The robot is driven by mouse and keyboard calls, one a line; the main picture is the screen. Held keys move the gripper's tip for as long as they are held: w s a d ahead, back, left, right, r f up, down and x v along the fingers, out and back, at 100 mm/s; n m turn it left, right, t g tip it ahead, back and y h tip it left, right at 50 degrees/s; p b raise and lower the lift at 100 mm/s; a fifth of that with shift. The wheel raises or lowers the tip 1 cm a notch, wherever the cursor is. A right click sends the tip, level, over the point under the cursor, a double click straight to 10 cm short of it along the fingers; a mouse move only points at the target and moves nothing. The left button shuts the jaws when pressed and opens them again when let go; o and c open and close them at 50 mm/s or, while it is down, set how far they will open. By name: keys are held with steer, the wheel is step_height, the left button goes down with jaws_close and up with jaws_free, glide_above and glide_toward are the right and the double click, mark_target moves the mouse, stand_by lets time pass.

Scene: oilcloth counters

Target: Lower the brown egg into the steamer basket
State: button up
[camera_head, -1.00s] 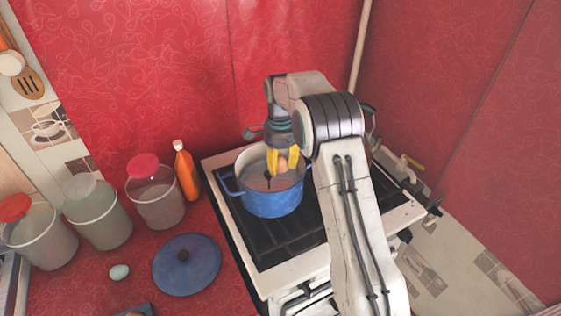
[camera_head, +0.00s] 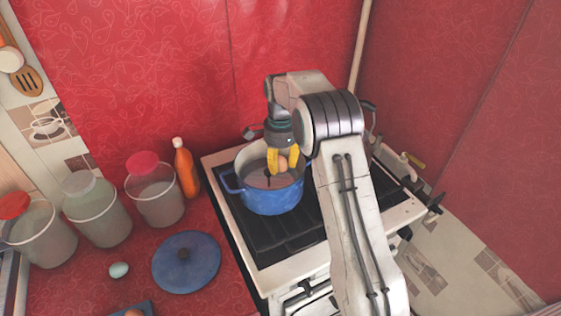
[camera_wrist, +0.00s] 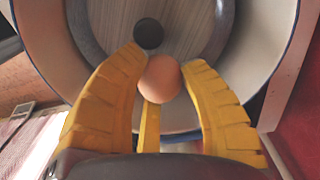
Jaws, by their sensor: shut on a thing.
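The brown egg (camera_wrist: 160,79) is between the yellow fingers of my gripper (camera_wrist: 165,85) in the wrist view. In the head view, my gripper (camera_head: 283,160) is shut on the egg (camera_head: 283,165), at the mouth of the blue pot (camera_head: 272,199). The steamer basket (camera_wrist: 185,28) shows as a pale, streaked round surface with a dark knob (camera_wrist: 148,33) inside the pot. The egg appears in front of the basket in the wrist view; I cannot tell whether it touches it.
The pot stands on the stove (camera_head: 262,236). A blue lid (camera_head: 186,262), a pale blue egg (camera_head: 119,270), several lidded jars and an orange bottle (camera_head: 186,170) are on the red counter to the left. Another brown egg (camera_head: 134,313) shows at the bottom edge.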

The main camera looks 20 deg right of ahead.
steer(key=shift+f+b, duration=0.3)
steer(key=shift+f, duration=0.2)
stand_by(0.4)
steer(key=o, duration=0.8)
steer(key=shift+r, duration=0.1)
